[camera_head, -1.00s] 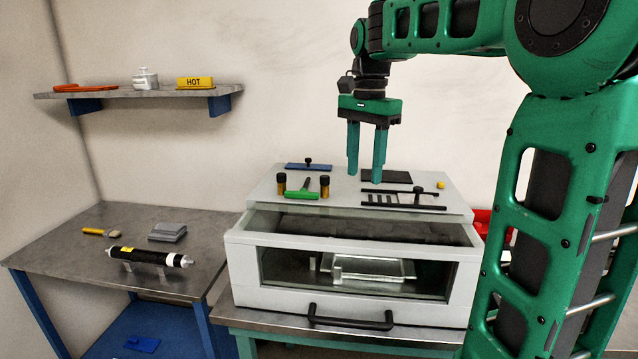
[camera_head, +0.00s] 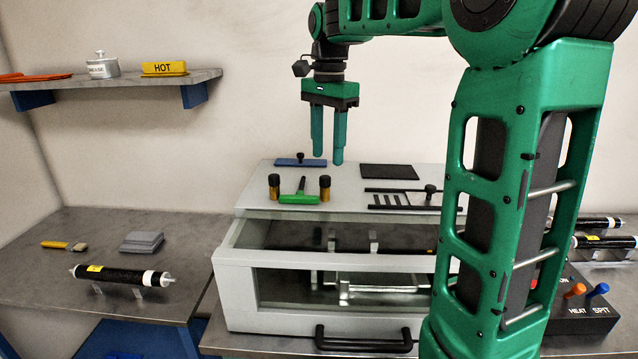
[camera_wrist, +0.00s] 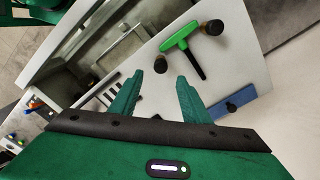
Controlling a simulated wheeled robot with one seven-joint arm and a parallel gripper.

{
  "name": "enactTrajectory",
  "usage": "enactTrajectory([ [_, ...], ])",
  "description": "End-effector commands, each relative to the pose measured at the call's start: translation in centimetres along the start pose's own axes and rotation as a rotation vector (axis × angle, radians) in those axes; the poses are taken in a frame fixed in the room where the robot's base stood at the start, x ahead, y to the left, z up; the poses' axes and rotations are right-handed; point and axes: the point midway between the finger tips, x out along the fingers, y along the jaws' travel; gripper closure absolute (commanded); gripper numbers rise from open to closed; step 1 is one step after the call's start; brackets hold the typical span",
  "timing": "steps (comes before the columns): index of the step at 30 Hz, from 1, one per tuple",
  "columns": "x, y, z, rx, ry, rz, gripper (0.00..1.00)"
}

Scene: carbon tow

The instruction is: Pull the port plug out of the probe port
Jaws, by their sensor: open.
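My gripper (camera_head: 327,161) is open and empty, pointing down above the top of the grey box (camera_head: 345,208). In the wrist view its fingers (camera_wrist: 160,78) are spread apart. I cannot pick out the port plug or probe port for certain; my arm hides the right end of the box top, where a small yellow piece showed earlier. Near the gripper, a green T-handle (camera_head: 299,198) lies between two dark, gold-banded knobs (camera_head: 274,187); it also shows in the wrist view (camera_wrist: 182,38). A blue plate with a black knob (camera_head: 287,162) lies behind them.
A black pad (camera_head: 389,171) and a slotted black slider (camera_head: 400,199) lie on the box top. A black front handle (camera_head: 364,340) juts out below. A control panel (camera_head: 578,306) stands right. A side table (camera_head: 60,285) holds a black roll (camera_head: 122,275). A shelf (camera_head: 120,82) hangs left.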

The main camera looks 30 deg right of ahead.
Motion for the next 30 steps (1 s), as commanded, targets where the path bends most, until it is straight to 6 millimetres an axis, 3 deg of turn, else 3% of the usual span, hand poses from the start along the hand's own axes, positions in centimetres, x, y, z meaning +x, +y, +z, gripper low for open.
enactTrajectory([
  [21, 7.6, -0.1, 0.5, 0.000, -0.001, 0.001, 0.57],
  [30, 8.0, -0.2, 0.5, 0.000, 0.000, -0.001, 0.57],
])
